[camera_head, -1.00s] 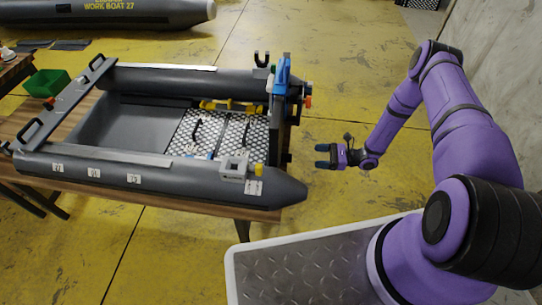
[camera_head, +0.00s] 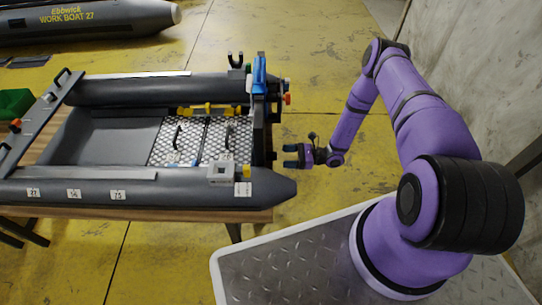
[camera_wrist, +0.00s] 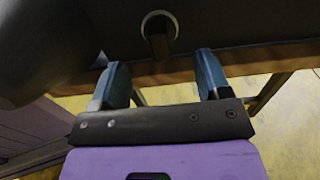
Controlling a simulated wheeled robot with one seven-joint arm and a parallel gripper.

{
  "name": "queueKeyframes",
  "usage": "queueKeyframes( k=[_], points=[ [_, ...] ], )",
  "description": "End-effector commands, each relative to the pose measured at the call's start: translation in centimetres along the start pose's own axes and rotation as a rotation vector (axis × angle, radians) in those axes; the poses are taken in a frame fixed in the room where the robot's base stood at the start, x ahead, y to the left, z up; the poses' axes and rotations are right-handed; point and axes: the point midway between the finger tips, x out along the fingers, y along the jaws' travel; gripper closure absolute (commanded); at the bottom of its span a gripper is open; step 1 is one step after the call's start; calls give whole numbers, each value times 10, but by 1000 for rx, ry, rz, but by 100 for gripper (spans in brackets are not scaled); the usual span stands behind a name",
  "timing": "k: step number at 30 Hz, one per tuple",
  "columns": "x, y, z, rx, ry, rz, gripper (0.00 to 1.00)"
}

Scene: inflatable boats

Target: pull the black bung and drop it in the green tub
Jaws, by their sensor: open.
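The black bung (camera_wrist: 159,42) sits in a pale ring in the boat's dark transom, at the top middle of the wrist view. In the head view a small dark stub on the transom's outer face (camera_head: 272,155) looks like it. My gripper (camera_wrist: 161,75) is open and empty, its two blue fingers apart and pointing at the transom below the bung. In the head view my gripper (camera_head: 289,156) is just right of the transom, with a small gap. The green tub (camera_head: 15,103) is at the far left, cut by the picture edge.
The grey inflatable boat (camera_head: 100,150) rests on a wooden table (camera_head: 150,212). A blue part (camera_head: 259,78) stands up on the transom. Another boat (camera_head: 90,22) lies behind. The yellow floor right of the transom is clear, with a wall (camera_head: 480,100) further right.

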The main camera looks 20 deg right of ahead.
Motion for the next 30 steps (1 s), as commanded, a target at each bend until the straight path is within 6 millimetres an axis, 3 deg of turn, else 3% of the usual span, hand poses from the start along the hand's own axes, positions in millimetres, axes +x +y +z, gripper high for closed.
queueKeyframes(
  k=[13, 30],
  points=[
    [51, 0, 0, 1, 0, 1, 30],
    [60, 0, 0, 0, 1, 1, 30]
  ],
)
